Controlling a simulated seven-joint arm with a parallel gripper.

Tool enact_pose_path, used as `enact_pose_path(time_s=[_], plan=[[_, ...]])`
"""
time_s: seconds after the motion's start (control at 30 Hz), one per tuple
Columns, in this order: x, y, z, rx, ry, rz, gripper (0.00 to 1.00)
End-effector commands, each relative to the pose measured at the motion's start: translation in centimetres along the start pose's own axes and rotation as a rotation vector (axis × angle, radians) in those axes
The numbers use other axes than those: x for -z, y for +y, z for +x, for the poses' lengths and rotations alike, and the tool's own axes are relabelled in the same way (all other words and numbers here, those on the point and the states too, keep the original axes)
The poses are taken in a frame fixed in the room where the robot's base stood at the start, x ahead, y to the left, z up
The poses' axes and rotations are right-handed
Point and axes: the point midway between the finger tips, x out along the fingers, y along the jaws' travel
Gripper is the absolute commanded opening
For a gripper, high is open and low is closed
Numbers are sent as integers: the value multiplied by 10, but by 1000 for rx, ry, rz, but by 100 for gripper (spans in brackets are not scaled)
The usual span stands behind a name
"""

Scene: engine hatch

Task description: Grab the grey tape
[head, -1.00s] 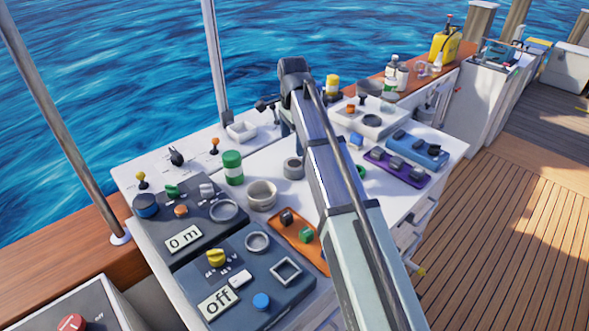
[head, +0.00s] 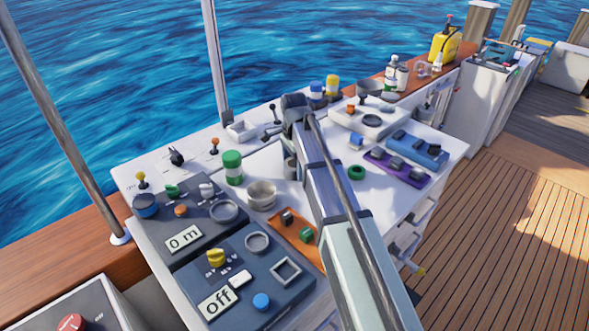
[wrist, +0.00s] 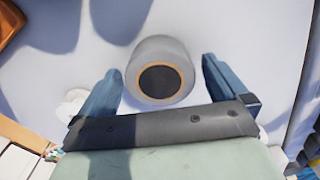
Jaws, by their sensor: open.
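The grey tape (wrist: 160,47) is a roll with an orange-brown inner ring and a dark middle. It stands on the white console top, upper centre of the wrist view. My gripper (wrist: 161,65) is open, with one blue-grey finger on each side of the roll and a visible gap on both sides. The roll lies partly between the fingertips and reaches beyond them.
An orange tray (head: 291,233) is nearer the front.

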Motion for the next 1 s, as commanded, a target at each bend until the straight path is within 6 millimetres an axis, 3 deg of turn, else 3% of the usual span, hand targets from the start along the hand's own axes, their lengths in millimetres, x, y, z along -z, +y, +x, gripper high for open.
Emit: enact_pose_path(time_s=[0.33, 0.9, 1.0], plan=[[0, 0, 9, 1, 0, 0, 99], [0, 0, 9, 0, 0, 0, 44], [0, 0, 9, 1, 0, 0, 44]])
